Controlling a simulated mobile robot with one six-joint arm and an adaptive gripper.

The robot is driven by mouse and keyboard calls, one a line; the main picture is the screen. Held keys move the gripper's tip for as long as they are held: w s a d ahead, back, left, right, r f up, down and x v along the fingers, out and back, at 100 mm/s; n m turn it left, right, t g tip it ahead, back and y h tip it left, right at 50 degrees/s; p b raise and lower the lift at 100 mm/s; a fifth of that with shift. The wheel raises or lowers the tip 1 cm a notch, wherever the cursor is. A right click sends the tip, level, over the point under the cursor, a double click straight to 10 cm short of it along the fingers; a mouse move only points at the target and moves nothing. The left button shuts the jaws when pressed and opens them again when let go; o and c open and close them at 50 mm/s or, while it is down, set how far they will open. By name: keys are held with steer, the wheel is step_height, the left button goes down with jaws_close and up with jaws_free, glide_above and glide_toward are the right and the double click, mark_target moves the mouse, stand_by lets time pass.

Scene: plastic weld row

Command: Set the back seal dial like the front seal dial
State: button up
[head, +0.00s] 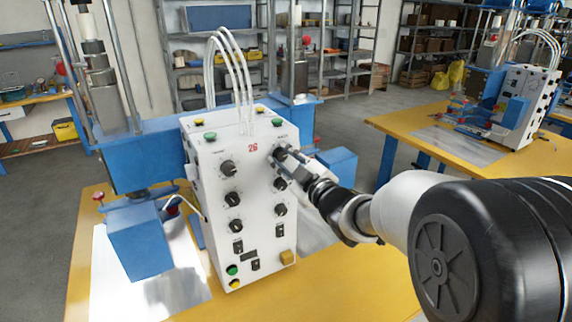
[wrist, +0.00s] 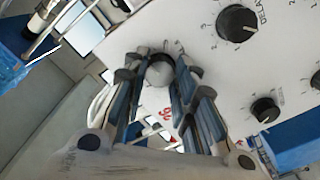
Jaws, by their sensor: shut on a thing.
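The white control box (head: 258,215) stands on the yellow table, with black dials in two columns on its face. My gripper (head: 287,161) reaches in from the right to the top dial of the right column (head: 279,153). In the wrist view, my gripper (wrist: 160,66) is shut on a round dial (wrist: 160,73), one finger on each side. Its pointer cannot be read. The top dial of the left column (head: 228,168) and the dials below it (head: 232,198) are free. Small labels are too blurred to tell which dial is front seal or back seal.
A dial marked DELAY (wrist: 237,22) and a smaller dial (wrist: 265,109) sit near my fingers in the wrist view. Clear hoses (head: 240,75) rise from the box top. A blue press frame (head: 135,160) stands behind and left. The yellow table (head: 345,285) is bare at front right.

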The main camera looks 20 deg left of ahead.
steer(key=shift+r, duration=0.2)
steer(key=o, duration=0.9)
steer(key=shift+o, duration=0.9)
steer(key=shift+s+a, duration=0.1)
steer(key=shift+f, duration=0.1)
steer(key=v, duration=1.2)
